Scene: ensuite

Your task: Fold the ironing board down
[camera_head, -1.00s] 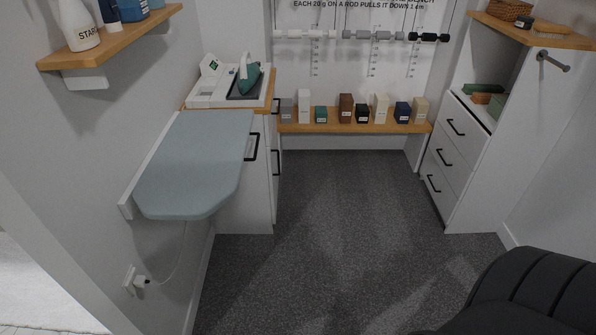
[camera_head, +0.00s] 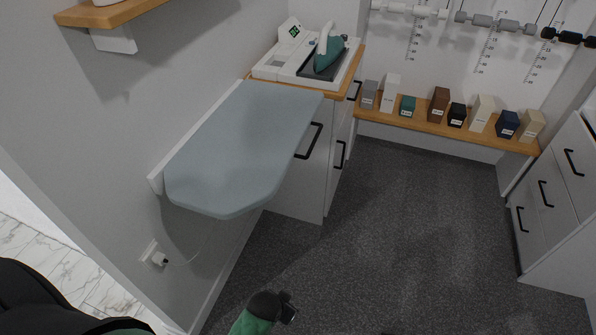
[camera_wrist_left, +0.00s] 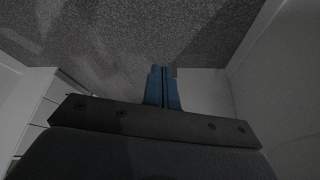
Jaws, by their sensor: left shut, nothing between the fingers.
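The ironing board (camera_head: 225,145) is a grey-blue padded top with a rounded near end. It sticks out level from the wall on the left in the head view, beside a white cabinet. Its long wall-side edge lies along a white rail (camera_head: 185,150). My left gripper (camera_wrist_left: 163,85) shows in the left wrist view as blue fingers pressed together, with nothing between them. Grey carpet lies beyond the fingertips. In the head view, a green and black part of my arm is low in front of the board, apart from it. My right gripper is out of view.
An iron (camera_head: 323,52) stands on a dark pad on the cabinet behind the board. A plug with a cord sits in a wall socket (camera_head: 153,255) below the board. A wooden shelf (camera_head: 115,12) is above. Carpet (camera_head: 400,230) to the right is clear.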

